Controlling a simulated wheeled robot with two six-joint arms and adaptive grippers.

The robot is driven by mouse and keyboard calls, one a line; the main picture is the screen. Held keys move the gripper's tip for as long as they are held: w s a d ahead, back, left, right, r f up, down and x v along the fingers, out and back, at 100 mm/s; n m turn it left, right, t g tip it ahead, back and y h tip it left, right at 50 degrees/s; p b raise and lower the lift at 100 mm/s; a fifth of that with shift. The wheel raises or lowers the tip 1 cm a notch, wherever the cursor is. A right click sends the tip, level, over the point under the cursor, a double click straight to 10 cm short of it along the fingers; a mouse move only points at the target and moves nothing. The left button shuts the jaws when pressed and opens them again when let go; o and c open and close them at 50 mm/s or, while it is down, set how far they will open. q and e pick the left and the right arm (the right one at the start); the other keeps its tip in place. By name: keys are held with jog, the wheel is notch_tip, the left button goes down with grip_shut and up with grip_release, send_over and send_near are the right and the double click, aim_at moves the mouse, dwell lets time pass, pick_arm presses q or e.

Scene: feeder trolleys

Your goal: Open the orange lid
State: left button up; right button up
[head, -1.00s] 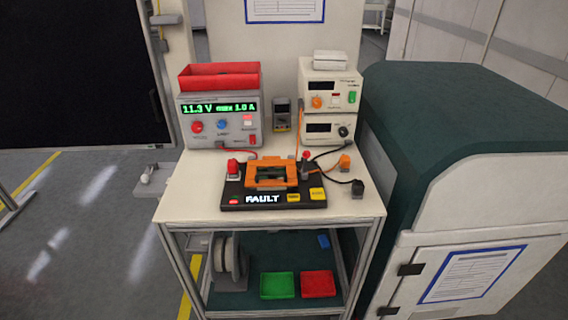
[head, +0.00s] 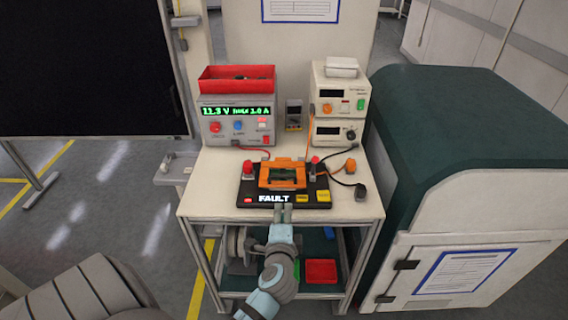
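The orange lid (head: 283,174) is a frame-like cover on the black test fixture (head: 248,191), which lies on the white trolley top. The fixture's front shows a lit FAULT sign, with yellow labels beside it and a red button at the back left. Whether the lid is latched is too small to tell. My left gripper (head: 283,212) is just in front of the fixture's front edge, below the FAULT sign, pointing at the lid and apart from it. Its two fingers look slightly parted with nothing seen between them. My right gripper is not in view.
A power supply (head: 236,124) with a red bin (head: 237,79) on top stands behind the fixture on the left. Two stacked instruments (head: 338,98) stand at the back right. Cables and plugs lie right of the fixture. A green-topped cabinet (head: 455,110) stands close on the right.

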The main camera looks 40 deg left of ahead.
aim_at(282, 176)
pick_arm(q)
jog(key=shift+y, duration=0.4)
jog(key=w+a, duration=0.2)
jog(key=w, duration=0.1)
jog(key=w+a+b, duration=0.1)
jog(key=w+a, duration=0.2)
jog(key=w, duration=0.1)
jog(key=w+a, duration=0.3)
jog(key=shift+w+a+r+b, duration=0.2)
jog(key=shift+a+b, duration=0.05)
jog(key=shift+b, duration=0.15)
jog(key=shift+w+a, duration=0.4)
jog(key=shift+w, duration=0.1)
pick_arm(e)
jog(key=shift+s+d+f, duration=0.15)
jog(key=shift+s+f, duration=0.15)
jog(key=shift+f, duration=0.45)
pick_arm(q)
grip_shut()
